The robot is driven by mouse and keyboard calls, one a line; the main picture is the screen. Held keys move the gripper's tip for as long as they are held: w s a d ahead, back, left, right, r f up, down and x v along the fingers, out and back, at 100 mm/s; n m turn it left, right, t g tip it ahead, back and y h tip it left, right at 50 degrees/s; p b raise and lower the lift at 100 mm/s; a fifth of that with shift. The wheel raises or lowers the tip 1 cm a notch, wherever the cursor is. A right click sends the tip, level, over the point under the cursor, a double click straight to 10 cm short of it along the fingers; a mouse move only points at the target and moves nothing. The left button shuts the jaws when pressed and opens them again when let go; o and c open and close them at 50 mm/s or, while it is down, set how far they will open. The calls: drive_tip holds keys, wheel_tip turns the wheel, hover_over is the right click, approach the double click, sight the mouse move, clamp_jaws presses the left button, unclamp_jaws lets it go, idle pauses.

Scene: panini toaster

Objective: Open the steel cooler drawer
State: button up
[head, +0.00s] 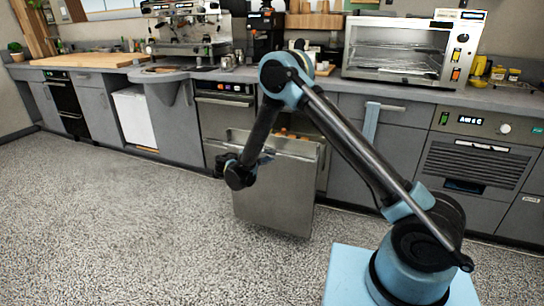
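The steel cooler drawer (275,205) is in the middle of the head view, under the counter. Its flat steel front stands out from the cabinet line, so the drawer is pulled open. A few small orange items (284,132) show behind its top edge; the rest of the inside is hidden by my arm and the front. My gripper (262,159) is at the end of my lowered arm, in front of the upper left of the drawer front. It is small and dark, and I cannot tell whether its fingers are open or touch the drawer.
A toaster oven (398,50) and an espresso machine (188,28) stand on the counter. A blue towel (371,121) hangs on a handle to the right. A built-in appliance (478,160) is at the far right. The speckled floor (120,220) at the left is clear.

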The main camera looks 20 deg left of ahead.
drive_tip(key=v, duration=0.9)
drive_tip(key=shift+d, duration=0.1)
